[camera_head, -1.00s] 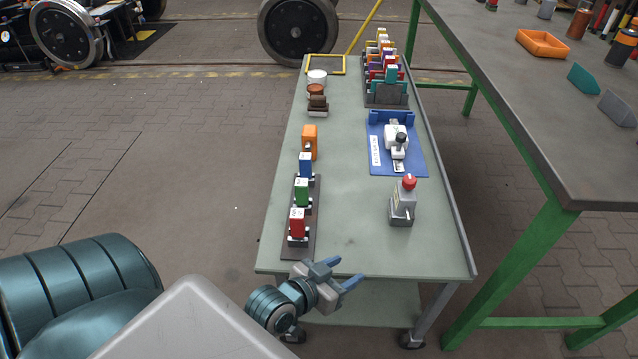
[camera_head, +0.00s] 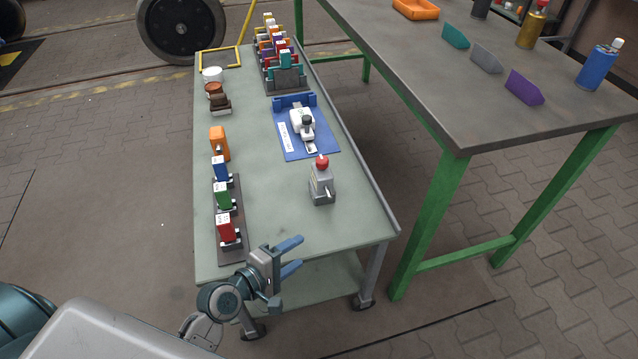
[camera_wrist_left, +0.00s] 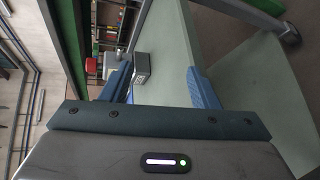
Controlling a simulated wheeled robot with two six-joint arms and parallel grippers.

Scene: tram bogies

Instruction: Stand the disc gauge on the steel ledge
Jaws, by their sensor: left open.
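I cannot tell for sure which piece is the disc gauge or which surface is the steel ledge. A white device with a dark round knob (camera_head: 302,122) lies on a blue labelled tray (camera_head: 290,148) on the green-grey cart. A grey block with a red knob (camera_head: 321,185) stands nearer, right of the cart's middle. My left gripper (camera_head: 296,254) is open and empty at the cart's near edge, apart from these pieces. In the left wrist view its blue fingers (camera_wrist_left: 160,86) are spread, with the cart top between and beyond them. My right gripper is not in view.
Red (camera_head: 226,230), green and blue blocks stand in a row along the cart's left, with an orange block (camera_head: 219,144) behind. A crowded rack (camera_head: 286,78) stands at the back. A taller green-legged table (camera_head: 440,80) is close on the right. The cart's near middle is clear.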

